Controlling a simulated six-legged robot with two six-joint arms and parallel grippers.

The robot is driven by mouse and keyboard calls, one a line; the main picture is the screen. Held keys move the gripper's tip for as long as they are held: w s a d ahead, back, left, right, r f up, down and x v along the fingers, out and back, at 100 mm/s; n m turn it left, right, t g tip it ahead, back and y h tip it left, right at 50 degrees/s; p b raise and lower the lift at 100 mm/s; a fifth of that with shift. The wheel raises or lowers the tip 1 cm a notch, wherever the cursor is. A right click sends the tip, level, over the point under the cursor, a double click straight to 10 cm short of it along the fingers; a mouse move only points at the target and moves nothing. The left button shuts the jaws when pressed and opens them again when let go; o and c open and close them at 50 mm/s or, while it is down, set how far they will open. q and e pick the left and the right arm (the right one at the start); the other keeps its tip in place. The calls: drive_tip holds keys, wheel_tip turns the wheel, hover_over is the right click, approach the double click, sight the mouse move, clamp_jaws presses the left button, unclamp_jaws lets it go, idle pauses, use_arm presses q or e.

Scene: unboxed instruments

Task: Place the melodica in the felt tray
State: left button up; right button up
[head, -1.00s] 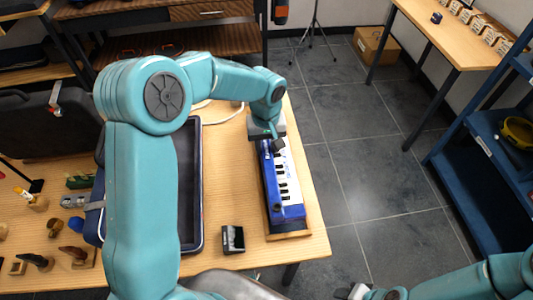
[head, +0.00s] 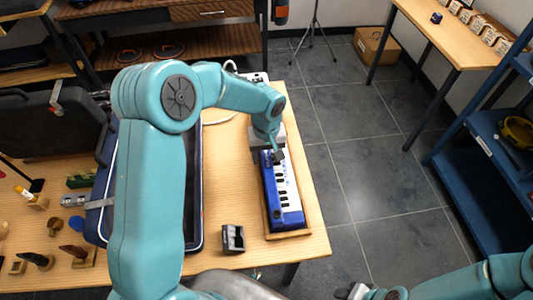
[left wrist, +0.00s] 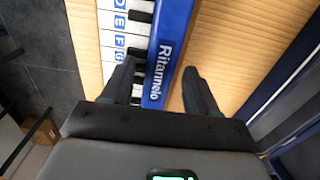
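The melodica (head: 283,195), blue with white and black keys, lies lengthwise inside a shallow wood-rimmed tray (head: 306,212) near the table's right edge. This looks like the felt tray, but its lining is hidden under the melodica. My left gripper (head: 276,155) is over the melodica's far end. In the left wrist view the gripper (left wrist: 158,85) is open, one finger over the keys and the other beyond the blue edge of the melodica (left wrist: 168,40) lettered "Ritarmelo". Contact cannot be told.
A large open dark case (head: 194,215) with a blue rim stands left of the melodica, partly behind my left arm. A small black object (head: 232,239) lies between them. Several small items on wooden stands are at the left. Floor lies right of the table.

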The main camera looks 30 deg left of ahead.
sight(266, 157)
use_arm(q)
drive_tip(key=shift+r, duration=0.25)
wheel_tip(266, 157, up, 12)
drive_tip(key=shift+f, duration=0.15)
idle(0.4)
